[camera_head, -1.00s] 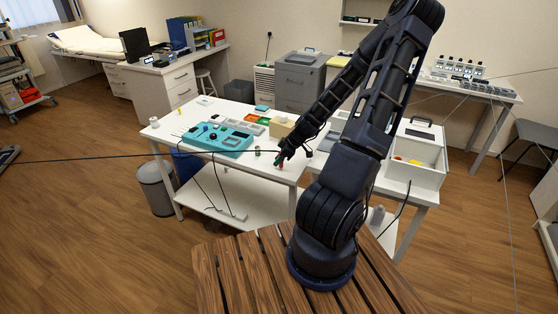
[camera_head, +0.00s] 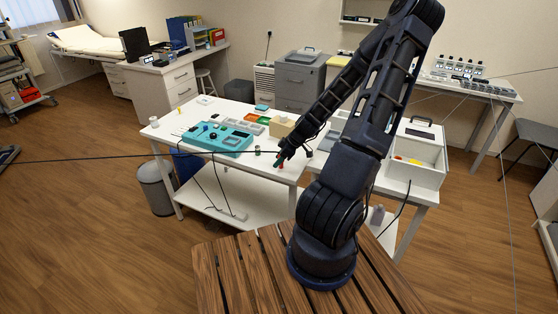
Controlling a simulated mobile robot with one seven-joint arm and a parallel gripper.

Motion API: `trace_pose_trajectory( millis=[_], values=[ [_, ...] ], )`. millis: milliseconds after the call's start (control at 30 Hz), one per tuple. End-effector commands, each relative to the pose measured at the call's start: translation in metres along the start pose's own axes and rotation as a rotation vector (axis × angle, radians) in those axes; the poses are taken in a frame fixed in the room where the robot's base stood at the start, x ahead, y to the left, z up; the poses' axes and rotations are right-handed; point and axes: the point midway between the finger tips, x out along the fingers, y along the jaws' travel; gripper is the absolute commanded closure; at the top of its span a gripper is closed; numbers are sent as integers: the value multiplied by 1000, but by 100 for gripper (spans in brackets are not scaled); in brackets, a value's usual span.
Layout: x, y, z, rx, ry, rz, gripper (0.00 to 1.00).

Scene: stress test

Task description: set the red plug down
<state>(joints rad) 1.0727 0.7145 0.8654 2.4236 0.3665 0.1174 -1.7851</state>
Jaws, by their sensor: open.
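The red plug (camera_head: 281,167) is a tiny red spot at the front right of the white table (camera_head: 262,172), just below the tip of my gripper. My gripper (camera_head: 278,161) is open and points down over the table's front edge area. The plug seems to stand on the tabletop, close beside the fingertips. Whether the fingers still touch it is too small to tell. A teal panel (camera_head: 226,138) with knobs lies on the table to the left.
A small dark green cylinder (camera_head: 257,151) stands left of my gripper. A tan block (camera_head: 281,126) and coloured trays (camera_head: 257,120) are behind it. A white bin (camera_head: 415,165) is at the right. A dark cable crosses the view at the left.

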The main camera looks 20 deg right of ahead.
Motion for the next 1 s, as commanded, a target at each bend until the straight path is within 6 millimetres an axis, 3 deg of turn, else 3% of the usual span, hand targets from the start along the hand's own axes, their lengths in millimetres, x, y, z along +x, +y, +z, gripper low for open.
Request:
trace_pose_trajectory(
  millis=[600, 1000],
  values=[
    [-74, 0, 1, 2, -1, 3, 52],
    [-110, 0, 1, 2, 0, 1, 52]
  ],
)
